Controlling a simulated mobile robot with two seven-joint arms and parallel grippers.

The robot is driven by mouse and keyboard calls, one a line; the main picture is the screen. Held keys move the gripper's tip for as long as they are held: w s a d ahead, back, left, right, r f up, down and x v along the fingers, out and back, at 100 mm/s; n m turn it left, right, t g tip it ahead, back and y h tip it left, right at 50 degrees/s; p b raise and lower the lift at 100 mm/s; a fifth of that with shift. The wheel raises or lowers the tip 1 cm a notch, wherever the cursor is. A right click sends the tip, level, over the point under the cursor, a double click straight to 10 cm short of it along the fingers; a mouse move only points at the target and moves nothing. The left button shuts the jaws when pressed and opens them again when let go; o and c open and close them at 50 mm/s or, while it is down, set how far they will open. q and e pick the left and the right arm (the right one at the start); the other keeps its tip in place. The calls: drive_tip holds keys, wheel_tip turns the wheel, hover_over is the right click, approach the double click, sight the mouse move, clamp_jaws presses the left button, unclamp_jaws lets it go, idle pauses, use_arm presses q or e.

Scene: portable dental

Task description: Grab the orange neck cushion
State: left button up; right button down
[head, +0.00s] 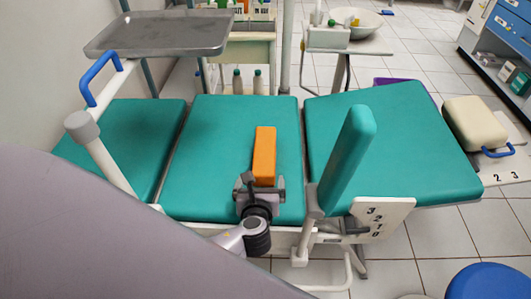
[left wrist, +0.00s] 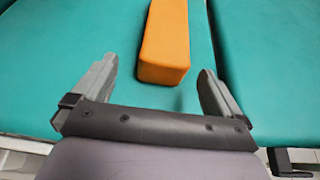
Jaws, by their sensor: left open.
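The orange neck cushion (head: 264,156) is a long block lying on the middle teal pad of the dental chair in the head view. In the left wrist view its near end (left wrist: 164,50) shows between and just beyond my fingertips. My left gripper (head: 260,187) is open, with its fingers on either side of the cushion's near end line. The left wrist view shows both fingers of the gripper (left wrist: 160,78) spread wide, with nothing between them touching. My right gripper is not in view.
A teal armrest (head: 346,160) stands tilted to the right of my left gripper. A metal tray (head: 160,33) hangs at the back left. A number plate (head: 381,214) is at the pad's front edge. The teal pad (head: 205,150) left of the cushion is clear.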

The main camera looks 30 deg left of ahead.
sight(264, 167)
use_arm(q)
drive_tip(key=shift+w+a, duration=0.2)
drive_tip(key=shift+w, duration=0.15)
drive_tip(key=shift+w+a, duration=0.15)
drive_tip(key=shift+w, duration=0.2)
drive_tip(key=b+x, duration=0.1)
drive_tip(key=x, duration=0.2)
drive_tip(key=b+x, duration=0.1)
drive_tip(key=x, duration=0.1)
drive_tip(key=shift+w+f+b, duration=0.15)
drive_tip(key=shift+w+b, duration=0.15)
drive_tip(key=shift+w, duration=0.4)
drive_tip(key=c, duration=1.1)
